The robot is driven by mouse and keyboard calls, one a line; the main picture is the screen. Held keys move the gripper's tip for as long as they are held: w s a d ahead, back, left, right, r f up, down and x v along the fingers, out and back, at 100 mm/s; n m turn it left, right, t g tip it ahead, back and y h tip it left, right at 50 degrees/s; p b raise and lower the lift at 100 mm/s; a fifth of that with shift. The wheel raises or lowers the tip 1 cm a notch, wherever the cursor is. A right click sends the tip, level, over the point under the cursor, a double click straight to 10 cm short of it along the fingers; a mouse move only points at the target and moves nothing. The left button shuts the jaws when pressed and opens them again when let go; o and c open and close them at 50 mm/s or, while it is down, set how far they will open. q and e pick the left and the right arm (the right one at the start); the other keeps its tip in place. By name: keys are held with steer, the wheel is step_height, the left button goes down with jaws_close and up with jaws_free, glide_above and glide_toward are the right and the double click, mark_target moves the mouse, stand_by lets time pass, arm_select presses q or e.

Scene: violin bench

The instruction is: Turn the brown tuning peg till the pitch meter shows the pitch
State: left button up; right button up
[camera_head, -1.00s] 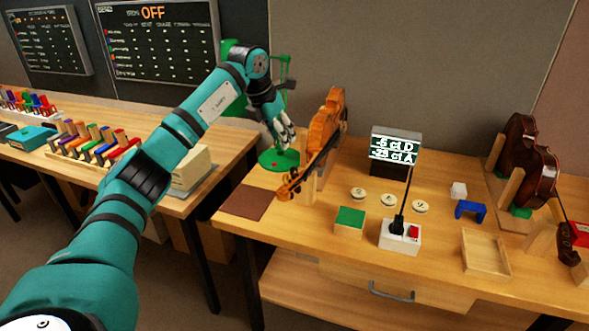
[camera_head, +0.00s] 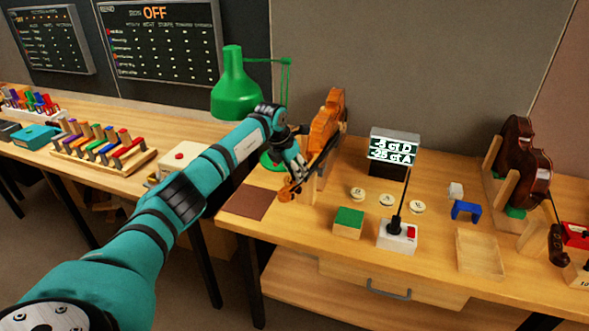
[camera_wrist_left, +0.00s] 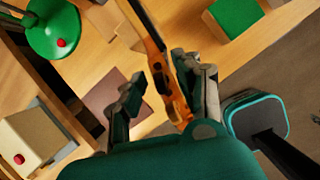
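The violin (camera_head: 327,118) leans in a wooden stand, with its scroll end low at the front left; its neck and pegbox also show in the left wrist view (camera_wrist_left: 181,108). I cannot single out the brown tuning peg. My left gripper (camera_head: 298,172) is at the pegbox end. In the left wrist view my left gripper (camera_wrist_left: 157,72) is open, with one finger on each side of the neck and pegbox; contact is unclear. The pitch meter (camera_head: 394,147) shows a D line and an A line, both negative, with digits hard to read. My right gripper is out of view.
A green lamp (camera_head: 235,92) stands close behind my left arm. A brown mat (camera_head: 249,202), green block (camera_head: 349,222), white switch box (camera_head: 397,235) and tray (camera_head: 481,251) are on the bench. A second violin (camera_head: 523,155) stands at the right.

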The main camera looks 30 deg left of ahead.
arm_select(q)
jaws_close()
steer(key=shift+n+y, duration=0.3)
steer(key=shift+n, duration=0.5)
steer(key=shift+r, duration=0.1)
jaws_free()
steer(key=v, duration=1.2)
stand_by(1.1)
